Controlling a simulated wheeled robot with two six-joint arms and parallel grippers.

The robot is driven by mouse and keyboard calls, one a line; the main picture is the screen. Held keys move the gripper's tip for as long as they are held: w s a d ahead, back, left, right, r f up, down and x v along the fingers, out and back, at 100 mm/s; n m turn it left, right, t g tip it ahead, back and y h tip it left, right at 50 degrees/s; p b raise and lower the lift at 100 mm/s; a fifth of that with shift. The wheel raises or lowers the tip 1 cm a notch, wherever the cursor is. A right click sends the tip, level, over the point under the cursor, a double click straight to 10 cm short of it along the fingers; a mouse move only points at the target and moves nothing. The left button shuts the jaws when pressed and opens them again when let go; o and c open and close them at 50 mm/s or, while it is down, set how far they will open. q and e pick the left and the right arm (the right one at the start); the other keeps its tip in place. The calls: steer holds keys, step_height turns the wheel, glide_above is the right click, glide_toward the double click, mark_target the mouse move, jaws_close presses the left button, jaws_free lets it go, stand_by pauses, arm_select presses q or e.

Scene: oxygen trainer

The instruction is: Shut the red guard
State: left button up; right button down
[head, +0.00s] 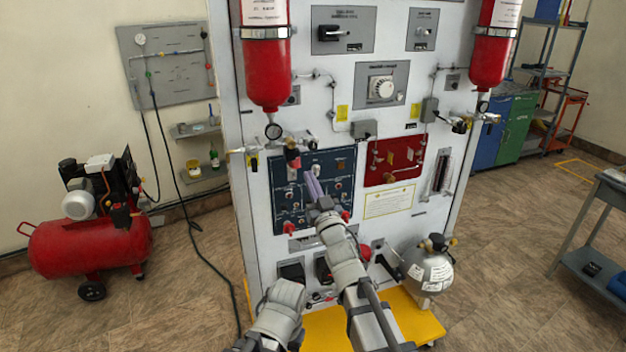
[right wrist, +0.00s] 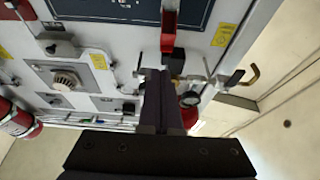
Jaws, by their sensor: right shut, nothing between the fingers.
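The red guard (head: 293,160) is a small red piece with a black part by it, at the upper edge of the dark blue panel (head: 345,163). My right gripper (head: 309,175) is shut and empty, in front of the blue panel, just right of and below the guard in the head view. In the right wrist view its closed fingers (right wrist: 155,73) point toward the black block. My left gripper does not show.
Two red cylinders (head: 266,72) with gauges hang on the cabinet front. A brass valve fitting (head: 252,157) sticks out left of the guard. A red panel (head: 392,160) lies to the right, and a silver tank (head: 428,268) stands at the lower right.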

mark_target(294, 162)
steer(key=p+x, duration=0.2)
steer(key=x, duration=0.6)
steer(key=shift+f, duration=0.2)
